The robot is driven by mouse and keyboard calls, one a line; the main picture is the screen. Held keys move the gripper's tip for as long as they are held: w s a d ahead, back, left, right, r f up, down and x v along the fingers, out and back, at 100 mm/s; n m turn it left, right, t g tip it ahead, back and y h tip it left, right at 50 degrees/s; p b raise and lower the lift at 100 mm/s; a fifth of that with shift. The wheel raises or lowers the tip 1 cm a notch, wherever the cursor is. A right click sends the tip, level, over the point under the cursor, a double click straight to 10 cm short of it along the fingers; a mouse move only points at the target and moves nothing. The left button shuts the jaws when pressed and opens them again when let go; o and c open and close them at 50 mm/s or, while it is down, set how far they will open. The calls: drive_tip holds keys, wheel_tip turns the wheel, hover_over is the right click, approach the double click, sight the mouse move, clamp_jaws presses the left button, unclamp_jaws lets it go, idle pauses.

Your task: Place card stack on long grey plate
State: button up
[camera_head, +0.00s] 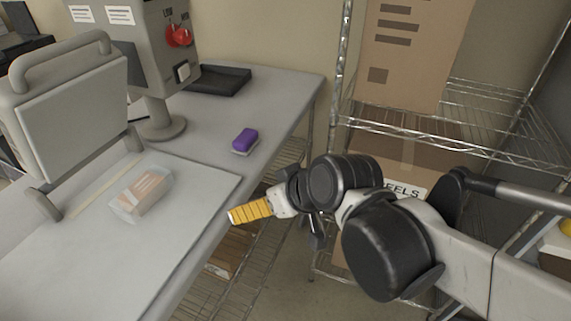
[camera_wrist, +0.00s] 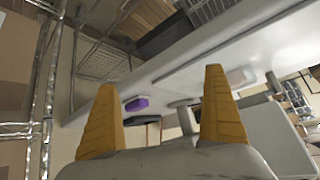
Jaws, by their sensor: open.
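The card stack (camera_head: 146,190), tan cards in a clear cover or holder, lies on the long grey plate (camera_head: 150,255) on the table, near a large handled press. My gripper (camera_head: 248,211) has yellow ribbed fingers and is just off the table's right edge, to the right of the card stack and apart from it. In the wrist view my gripper (camera_wrist: 161,80) is open, with nothing between its two fingers.
A purple and white block (camera_head: 245,141) sits on the table; it also shows in the wrist view (camera_wrist: 137,104). A black tray (camera_head: 219,80), a grey machine with a red knob (camera_head: 179,37) and the handled press (camera_head: 75,100) stand behind. Wire shelves (camera_head: 470,125) with cardboard boxes are at right.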

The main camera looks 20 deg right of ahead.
drive_tip(key=s+d+m+h, duration=0.3)
drive_tip(key=s+d, duration=0.2)
drive_tip(key=d, duration=0.4)
drive_tip(key=shift+s+f+m+g, duration=0.15)
drive_tip(key=shift+s+m+g, duration=0.15)
drive_tip(key=shift+g, duration=0.1)
drive_tip(key=shift+a, duration=0.1)
idle(0.3)
